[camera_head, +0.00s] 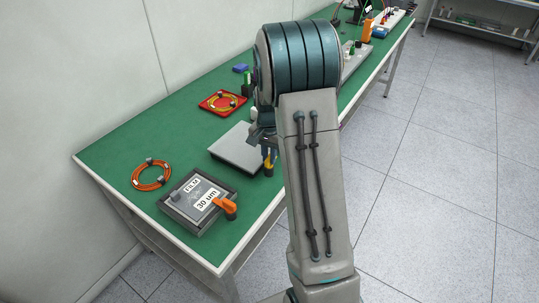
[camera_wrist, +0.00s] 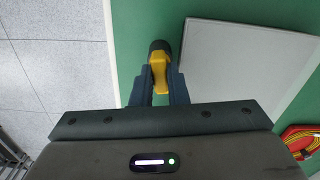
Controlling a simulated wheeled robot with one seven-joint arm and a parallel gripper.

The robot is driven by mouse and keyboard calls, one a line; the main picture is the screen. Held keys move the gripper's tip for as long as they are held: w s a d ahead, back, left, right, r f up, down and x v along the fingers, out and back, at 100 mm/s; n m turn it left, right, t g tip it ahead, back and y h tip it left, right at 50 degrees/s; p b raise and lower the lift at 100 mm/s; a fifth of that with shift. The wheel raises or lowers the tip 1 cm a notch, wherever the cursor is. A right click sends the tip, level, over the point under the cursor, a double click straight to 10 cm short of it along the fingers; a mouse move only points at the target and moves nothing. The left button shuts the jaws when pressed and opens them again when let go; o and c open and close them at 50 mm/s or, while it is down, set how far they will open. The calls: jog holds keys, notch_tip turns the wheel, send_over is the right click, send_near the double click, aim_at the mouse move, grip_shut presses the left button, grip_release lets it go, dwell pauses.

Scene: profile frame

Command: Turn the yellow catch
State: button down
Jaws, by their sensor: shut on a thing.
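The yellow catch (camera_wrist: 159,72) shows in the wrist view between my two dark fingers, with a dark round end beyond it. My gripper (camera_wrist: 159,84) is shut on the catch, one finger on each side. In the head view the yellow catch (camera_head: 268,161) stands at the front corner of a flat grey plate, partly hidden by my gripper (camera_head: 264,142) above it. The grey plate (camera_head: 236,150) lies on the green bench top and also shows in the wrist view (camera_wrist: 240,70). My arm hides part of the bench behind.
An orange cable coil (camera_head: 152,176) lies near the wall. A red tray (camera_head: 222,102) holds a yellow coil. The floor in front is clear.

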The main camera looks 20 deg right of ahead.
jog(key=c, duration=1.4)
grip_release()
jog(key=shift+c, duration=0.2)
jog(key=shift+r, duration=0.1)
notch_tip(320, 180, up, 14)
jog(key=s+a+n+t, duration=0.1)
jog(key=s+a+n, duration=0.3)
jog(key=s, duration=0.8)
jog(key=s+a+n+t, duration=0.1)
jog(key=s+a+n, duration=0.4)
jog(key=s, duration=0.6)
jog(key=shift+s+a+r+t, duration=0.25)
jog(key=shift+s+a+t, duration=0.15)
jog(key=shift+a, duration=0.4)
